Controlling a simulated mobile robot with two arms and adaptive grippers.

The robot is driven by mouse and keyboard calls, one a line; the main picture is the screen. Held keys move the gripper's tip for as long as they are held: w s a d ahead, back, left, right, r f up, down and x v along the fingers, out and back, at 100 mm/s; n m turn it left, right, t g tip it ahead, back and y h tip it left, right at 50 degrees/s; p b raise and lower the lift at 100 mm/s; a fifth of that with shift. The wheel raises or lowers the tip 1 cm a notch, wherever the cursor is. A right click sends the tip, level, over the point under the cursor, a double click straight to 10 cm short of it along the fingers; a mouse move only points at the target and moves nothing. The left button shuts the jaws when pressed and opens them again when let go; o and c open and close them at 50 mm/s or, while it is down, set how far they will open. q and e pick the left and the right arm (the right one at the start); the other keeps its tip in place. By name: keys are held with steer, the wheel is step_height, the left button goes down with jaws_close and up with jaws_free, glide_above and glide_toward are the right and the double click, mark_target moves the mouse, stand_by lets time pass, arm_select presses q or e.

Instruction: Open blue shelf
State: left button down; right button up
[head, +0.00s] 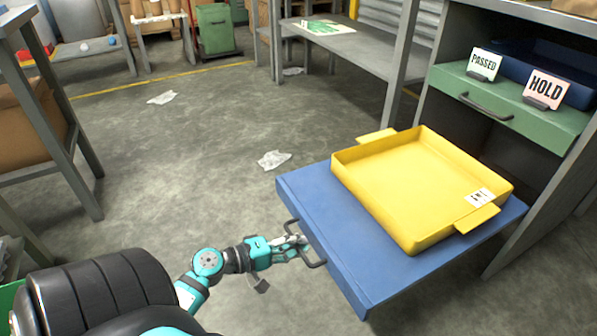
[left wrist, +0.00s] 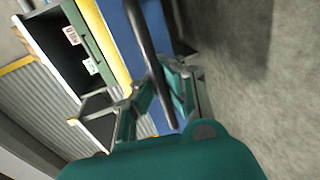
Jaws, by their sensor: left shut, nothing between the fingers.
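The blue shelf (head: 345,262) stands pulled out from the grey rack on the right, with a yellow tray (head: 380,195) on it. Its dark handle (head: 318,264) is on the front edge facing me. My left gripper (head: 298,240) is shut at this handle, with its fingertips by the bar; I cannot tell whether they touch it. In the left wrist view the dark handle (left wrist: 147,45) runs past the fingers (left wrist: 160,92), in front of the blue shelf front (left wrist: 117,30). My right gripper is out of view.
A green drawer (head: 510,108) with PASSED (head: 485,64) and HOLD (head: 547,88) signs sits above the shelf, closed or nearly so. Crumpled papers (head: 273,159) lie on the floor. The concrete floor (head: 190,180) left of the shelf is mostly free. A grey table (head: 355,48) stands behind.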

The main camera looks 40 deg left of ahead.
arm_select(q)
steer(key=c, duration=1.4)
jaws_free()
steer(key=shift+s, duration=0.1)
steer(key=shift+v, duration=3.95)
steer(key=shift+f, duration=0.1)
